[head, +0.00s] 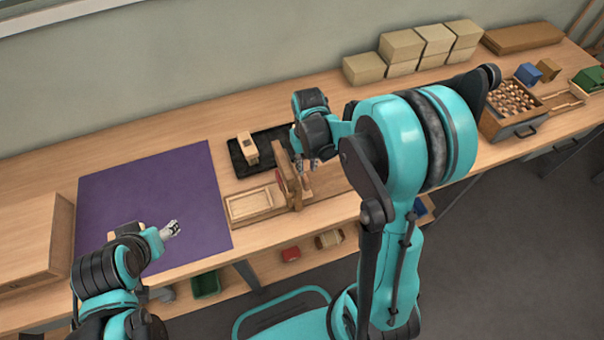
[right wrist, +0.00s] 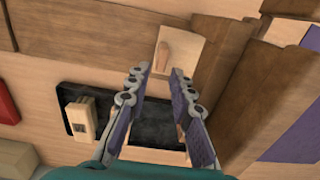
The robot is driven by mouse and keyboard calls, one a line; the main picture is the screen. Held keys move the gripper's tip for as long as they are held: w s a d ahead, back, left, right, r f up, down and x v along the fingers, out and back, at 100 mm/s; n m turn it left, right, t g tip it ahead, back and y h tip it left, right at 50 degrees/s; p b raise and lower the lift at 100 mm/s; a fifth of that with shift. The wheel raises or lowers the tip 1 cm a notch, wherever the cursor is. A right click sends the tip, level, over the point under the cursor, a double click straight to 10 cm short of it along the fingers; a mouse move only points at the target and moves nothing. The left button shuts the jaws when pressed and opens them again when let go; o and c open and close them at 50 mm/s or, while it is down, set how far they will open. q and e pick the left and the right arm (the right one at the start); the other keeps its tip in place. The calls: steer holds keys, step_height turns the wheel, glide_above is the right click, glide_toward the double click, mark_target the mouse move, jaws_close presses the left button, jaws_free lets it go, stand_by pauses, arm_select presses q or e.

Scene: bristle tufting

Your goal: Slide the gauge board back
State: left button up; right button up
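An upright wooden board (head: 285,178) stands on a wooden fixture at the table's front edge; I cannot tell for sure which part is the gauge board. In the right wrist view, a pale square plate (right wrist: 190,48) with a rounded wooden knob (right wrist: 164,57) lies beyond my fingertips, beside brown wooden blocks (right wrist: 228,75). My right gripper (head: 312,165) is just right of the upright board. In the right wrist view its fingers (right wrist: 156,72) are apart with nothing between them. My left gripper (head: 172,230) is over the purple mat; its finger gap is too small to judge.
A black tray (head: 240,165) holds a pale wooden block (head: 248,148). A shallow wooden tray (head: 255,204) lies left of the upright board. The purple mat (head: 150,190) is otherwise bare. Boxes (head: 400,48) stand at the back; a crate of pegs (head: 515,125) is at right.

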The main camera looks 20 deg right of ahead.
mark_target(306, 178)
steer(key=f+b, duration=0.1)
steer(key=f, duration=0.2)
steer(key=f+b, duration=0.1)
steer(key=f, duration=0.3)
steer(key=shift+a+f+b, duration=0.2)
steer(key=shift+f+b, duration=0.05)
steer(key=shift+b, duration=0.1)
jaws_close()
